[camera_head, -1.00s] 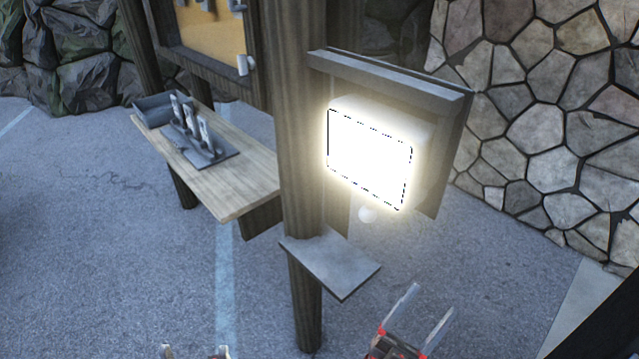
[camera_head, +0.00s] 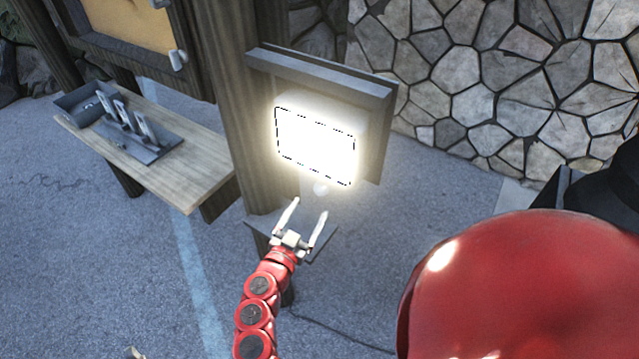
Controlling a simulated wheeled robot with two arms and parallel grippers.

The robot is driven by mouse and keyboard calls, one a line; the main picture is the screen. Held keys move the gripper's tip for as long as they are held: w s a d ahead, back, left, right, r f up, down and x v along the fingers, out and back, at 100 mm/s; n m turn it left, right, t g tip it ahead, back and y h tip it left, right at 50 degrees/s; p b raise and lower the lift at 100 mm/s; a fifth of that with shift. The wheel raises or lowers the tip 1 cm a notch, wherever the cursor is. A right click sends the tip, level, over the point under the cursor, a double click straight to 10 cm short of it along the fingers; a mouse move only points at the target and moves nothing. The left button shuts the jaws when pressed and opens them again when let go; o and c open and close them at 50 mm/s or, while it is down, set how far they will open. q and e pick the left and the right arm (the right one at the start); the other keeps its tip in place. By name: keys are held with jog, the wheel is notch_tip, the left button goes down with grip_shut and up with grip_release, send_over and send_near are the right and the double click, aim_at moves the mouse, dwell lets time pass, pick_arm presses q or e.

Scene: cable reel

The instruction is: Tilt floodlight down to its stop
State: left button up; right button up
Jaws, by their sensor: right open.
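The floodlight (camera_head: 316,146) glows bright white on its board under a small grey ledge, on a wooden post. Its glare hides the edges of its housing, and I cannot tell its tilt. A pale round knob (camera_head: 321,189) shows just under its lower edge. My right gripper (camera_head: 308,209) is open and empty, with its fingers pointing up below the floodlight. In the picture the fingertips are just under the knob; I see no contact. Only a tip of my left gripper (camera_head: 134,352) shows at the bottom edge.
A small grey shelf (camera_head: 262,226) on the post lies behind my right gripper. A wooden bench (camera_head: 190,190) at left holds a grey tool rack (camera_head: 135,135) and a tray (camera_head: 85,102). A stone wall (camera_head: 480,90) stands behind. A dark cable lies on the paving.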

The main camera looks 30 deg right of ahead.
aim_at(318, 194)
jog(key=p+x, duration=0.2)
jog(key=x, duration=0.6)
jog(key=shift+w+r, duration=0.1)
jog(key=shift+w+d, duration=0.25)
jog(key=shift+d, duration=0.2)
grip_shut()
